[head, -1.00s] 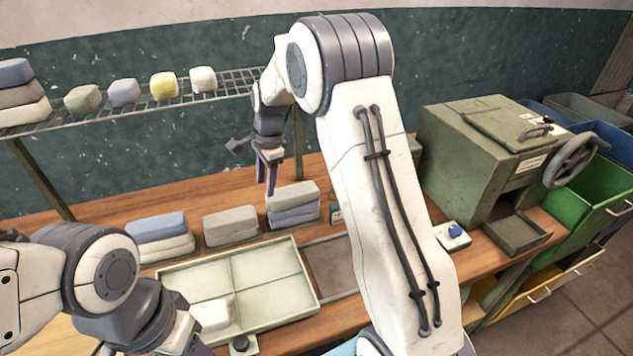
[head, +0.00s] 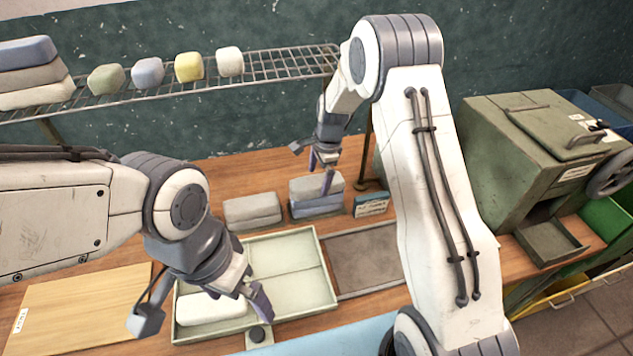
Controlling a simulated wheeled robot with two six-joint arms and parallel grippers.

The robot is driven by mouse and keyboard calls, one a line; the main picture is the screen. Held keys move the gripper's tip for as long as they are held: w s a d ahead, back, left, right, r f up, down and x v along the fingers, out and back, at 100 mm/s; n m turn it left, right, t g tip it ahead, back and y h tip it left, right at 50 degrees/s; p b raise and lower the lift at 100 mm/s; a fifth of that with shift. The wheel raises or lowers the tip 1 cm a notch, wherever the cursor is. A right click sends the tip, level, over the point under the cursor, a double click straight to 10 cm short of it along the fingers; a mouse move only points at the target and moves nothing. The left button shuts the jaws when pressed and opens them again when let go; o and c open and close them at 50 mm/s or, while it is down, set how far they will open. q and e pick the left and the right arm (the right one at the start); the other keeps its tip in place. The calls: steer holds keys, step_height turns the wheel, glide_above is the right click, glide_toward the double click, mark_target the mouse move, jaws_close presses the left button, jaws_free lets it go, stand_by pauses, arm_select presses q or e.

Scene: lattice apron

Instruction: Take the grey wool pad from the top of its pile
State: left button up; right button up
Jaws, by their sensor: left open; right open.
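A grey wool pad (head: 304,188) lies on top of a blue pad (head: 316,207) in a pile at the back of the wooden bench. My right gripper (head: 321,176) is open with its fingers pointing down at this pile. One finger overlaps the grey pad in the picture; whether they touch I cannot tell. To its left is another pile of grey pads (head: 252,209).
A wire rack (head: 280,66) above the bench holds a pad stack (head: 30,75) and several coloured blocks (head: 188,67). A small sign (head: 371,205) stands right of the pile. A green machine (head: 535,150) stands at right. A wooden board (head: 80,310) lies front left.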

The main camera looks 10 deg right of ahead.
step_height(320, 180, down, 2)
steer(key=shift+w+a+f, duration=0.1)
steer(key=shift+w+a, duration=0.05)
steer(key=c, duration=1.2)
